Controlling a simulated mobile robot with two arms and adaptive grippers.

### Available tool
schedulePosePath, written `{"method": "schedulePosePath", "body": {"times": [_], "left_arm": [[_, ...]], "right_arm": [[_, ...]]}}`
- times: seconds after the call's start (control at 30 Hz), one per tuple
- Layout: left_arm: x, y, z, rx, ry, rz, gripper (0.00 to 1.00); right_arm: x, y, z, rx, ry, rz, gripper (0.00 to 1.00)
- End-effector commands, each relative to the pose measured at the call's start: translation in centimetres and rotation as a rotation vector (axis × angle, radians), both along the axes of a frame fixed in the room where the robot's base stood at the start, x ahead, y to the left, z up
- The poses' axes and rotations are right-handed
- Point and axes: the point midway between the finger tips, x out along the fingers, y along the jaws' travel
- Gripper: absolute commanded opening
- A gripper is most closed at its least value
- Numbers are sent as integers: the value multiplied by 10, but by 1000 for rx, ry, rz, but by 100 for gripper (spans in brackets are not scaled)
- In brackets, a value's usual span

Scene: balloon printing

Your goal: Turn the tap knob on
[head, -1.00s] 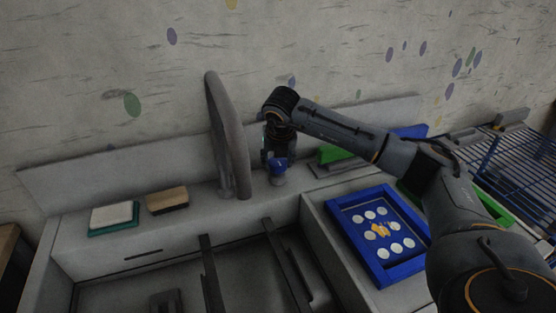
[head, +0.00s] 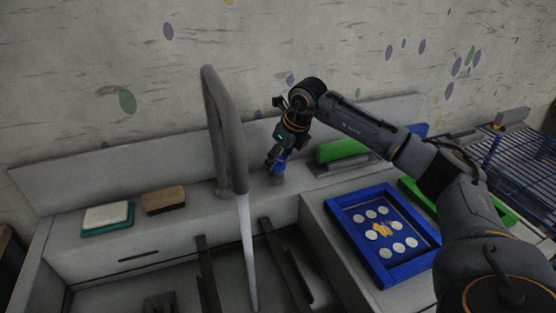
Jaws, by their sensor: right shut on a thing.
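The grey tap (head: 212,110) stands at the back of the sink, its tall spout arching toward me. A pale stream of water (head: 248,255) runs down from the spout end into the sink. The small tap knob (head: 277,179) sits on the counter to the right of the tap, with a blue part at its top. My right gripper (head: 280,158) reaches in from the right, tilted, and is shut on the knob, hiding part of it. My left gripper is out of view.
The sink (head: 130,276) has dark bars across it. A white-and-green sponge (head: 107,217) and a brown brush (head: 164,200) lie left of the tap. A blue frame (head: 345,235) with white discs is at right, a green-handled squeegee (head: 342,150) behind it. A blue rack (head: 520,160) stands far right.

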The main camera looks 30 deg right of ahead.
Motion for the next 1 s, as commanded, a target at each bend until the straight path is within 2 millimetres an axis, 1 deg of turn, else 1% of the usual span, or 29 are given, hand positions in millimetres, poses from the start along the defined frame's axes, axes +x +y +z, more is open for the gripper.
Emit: {"method": "schedulePosePath", "body": {"times": [0.6, 0.8, 1.0], "left_arm": [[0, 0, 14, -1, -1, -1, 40], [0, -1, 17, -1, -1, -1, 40], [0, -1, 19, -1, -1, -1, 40]], "right_arm": [[3, -5, 2, 2, 0, 569, 17], [4, -5, 2, 1, -1, 711, 17], [5, -6, 1, -1, -1, 807, 17]]}}
